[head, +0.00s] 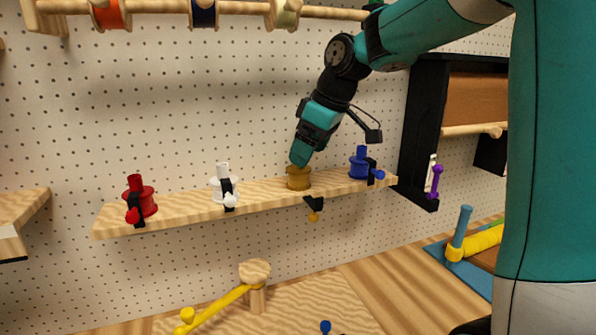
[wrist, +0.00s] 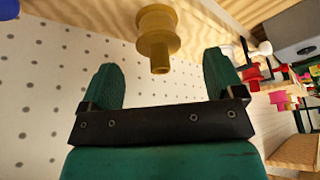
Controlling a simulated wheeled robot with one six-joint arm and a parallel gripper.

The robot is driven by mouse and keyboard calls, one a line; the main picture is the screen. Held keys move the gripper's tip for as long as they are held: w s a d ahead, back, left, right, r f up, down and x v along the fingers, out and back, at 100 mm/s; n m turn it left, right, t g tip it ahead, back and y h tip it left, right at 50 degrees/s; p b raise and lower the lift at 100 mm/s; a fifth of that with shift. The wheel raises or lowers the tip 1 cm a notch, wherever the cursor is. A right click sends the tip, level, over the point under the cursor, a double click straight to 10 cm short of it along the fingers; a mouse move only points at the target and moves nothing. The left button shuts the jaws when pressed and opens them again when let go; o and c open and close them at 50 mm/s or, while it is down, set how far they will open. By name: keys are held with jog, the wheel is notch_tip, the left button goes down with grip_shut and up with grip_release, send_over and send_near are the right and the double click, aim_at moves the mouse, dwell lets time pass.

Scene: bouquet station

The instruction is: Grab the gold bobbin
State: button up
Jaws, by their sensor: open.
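The gold bobbin (head: 298,178) stands upright on a wooden wall shelf (head: 255,196), between a white bobbin and a blue bobbin.
On the same shelf stand a red bobbin (head: 140,196), a white bobbin (head: 223,184) and a blue bobbin (head: 360,163). The pegboard wall (head: 200,110) is close behind. A rod with ribbon spools (head: 203,12) runs above. A wooden bench (head: 380,290) lies below.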

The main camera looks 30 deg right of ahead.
aim_at(300, 171)
jog(key=p+x, duration=0.2)
jog(key=x, duration=0.4)
jog(key=shift+d, duration=0.1)
jog(key=c, duration=1)
